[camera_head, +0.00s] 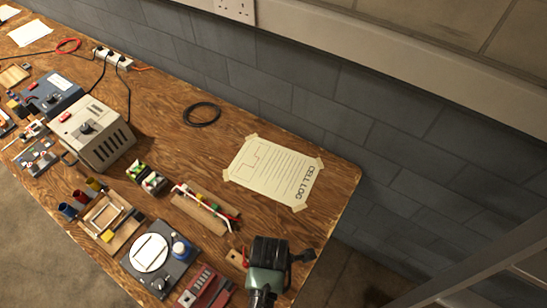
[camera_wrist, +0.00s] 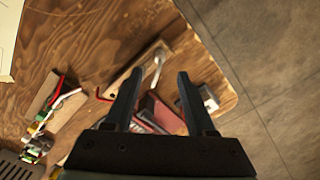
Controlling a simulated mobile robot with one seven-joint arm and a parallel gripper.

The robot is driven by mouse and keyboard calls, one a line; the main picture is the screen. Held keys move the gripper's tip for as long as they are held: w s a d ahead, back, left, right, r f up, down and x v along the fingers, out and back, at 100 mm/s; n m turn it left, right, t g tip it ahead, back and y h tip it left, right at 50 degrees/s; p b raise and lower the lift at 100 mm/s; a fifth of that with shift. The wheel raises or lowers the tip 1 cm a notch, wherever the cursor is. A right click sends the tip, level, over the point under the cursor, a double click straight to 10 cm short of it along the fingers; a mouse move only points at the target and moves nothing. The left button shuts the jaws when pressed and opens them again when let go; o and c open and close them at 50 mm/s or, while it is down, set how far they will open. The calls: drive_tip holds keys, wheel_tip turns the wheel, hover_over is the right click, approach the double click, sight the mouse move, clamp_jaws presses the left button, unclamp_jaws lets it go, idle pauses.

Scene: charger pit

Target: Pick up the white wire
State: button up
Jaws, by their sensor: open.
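A white wire (camera_head: 208,203) lies beside a red wire across a wooden block on the bench in the head view. In the wrist view, a white wire (camera_wrist: 50,108) lies with the red one at the left, outside my jaws. My gripper (camera_head: 270,250) is at the near right edge of the bench, to the right of the wires. In the wrist view my gripper (camera_wrist: 160,78) is open, its two dark fingers apart with nothing held. A thin white piece (camera_wrist: 155,68) shows on a wooden strip beyond and between the fingertips; I cannot tell if it is a wire.
A red block (camera_wrist: 158,115) and a grey-white block (camera_wrist: 208,97) lie near the fingers. A taped paper sheet (camera_head: 273,172) and a black ring (camera_head: 202,114) lie farther back. A grey box (camera_head: 98,135) and several small parts crowd the left. A block wall (camera_head: 300,95) stands behind.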

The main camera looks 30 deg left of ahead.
drive_tip(key=shift+w+d+f, duration=0.15)
drive_tip(key=shift+f, duration=1.5)
drive_tip(key=shift+w+d+f, duration=0.1)
drive_tip(key=shift+f, duration=1.55)
clamp_jaws()
